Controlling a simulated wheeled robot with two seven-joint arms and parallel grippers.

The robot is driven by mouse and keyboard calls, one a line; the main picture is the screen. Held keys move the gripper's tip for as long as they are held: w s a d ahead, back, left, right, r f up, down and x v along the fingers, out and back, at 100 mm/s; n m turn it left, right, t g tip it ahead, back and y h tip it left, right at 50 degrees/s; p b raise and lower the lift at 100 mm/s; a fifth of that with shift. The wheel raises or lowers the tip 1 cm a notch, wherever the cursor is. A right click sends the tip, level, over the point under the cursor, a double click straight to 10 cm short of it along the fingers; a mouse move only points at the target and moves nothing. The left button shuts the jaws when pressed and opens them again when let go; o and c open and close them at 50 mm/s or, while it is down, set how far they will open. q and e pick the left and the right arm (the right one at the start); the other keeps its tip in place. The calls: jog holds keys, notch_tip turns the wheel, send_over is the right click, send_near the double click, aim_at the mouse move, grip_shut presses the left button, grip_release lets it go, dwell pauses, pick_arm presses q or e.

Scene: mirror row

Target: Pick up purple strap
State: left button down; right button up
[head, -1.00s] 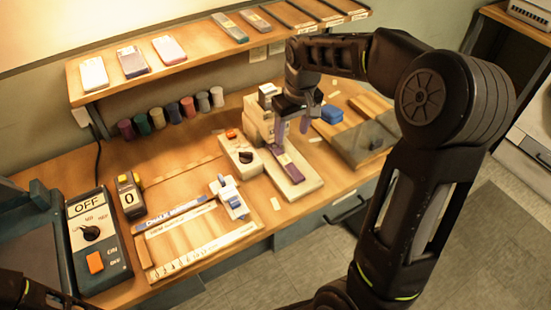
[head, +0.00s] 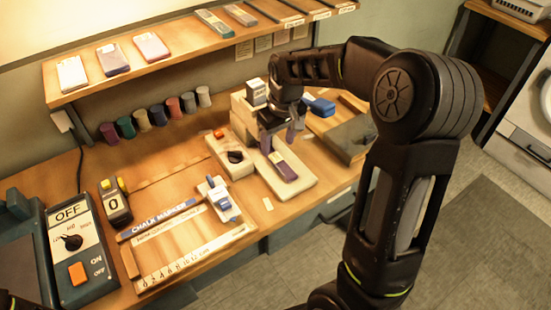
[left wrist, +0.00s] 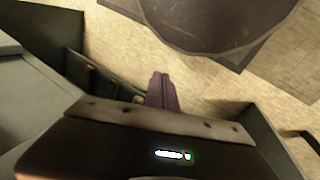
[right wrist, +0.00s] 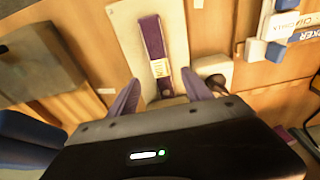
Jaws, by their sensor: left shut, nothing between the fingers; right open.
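The purple strap (head: 283,165) lies lengthwise on a pale flat board (head: 303,183) on the bench. In the right wrist view the strap (right wrist: 154,40) has a pale label band near its lower end. My right gripper (head: 279,141) is open and empty, above the board near the strap's far end. In the right wrist view its purple fingers (right wrist: 160,90) stand apart, one on either side of the strap's line. My left gripper (left wrist: 162,90) is shut and empty, with floor behind it, away from the strap.
A pale box with a black knob (head: 236,157) stands left of the board. Stacked pale blocks (head: 242,112) stand behind it. A blue block (head: 319,105) and a grey-lidded box (head: 350,137) lie to the right. A wooden frame (head: 190,236) lies at the left.

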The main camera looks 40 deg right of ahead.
aim_at(276, 158)
jog(key=shift+f, duration=0.2)
jog(key=f, duration=0.3)
jog(key=f+p, duration=0.1)
jog(key=f, duration=0.1)
jog(key=shift+w, duration=0.3)
jog(key=shift+a, duration=0.1)
jog(key=shift+c, duration=0.5)
grip_shut()
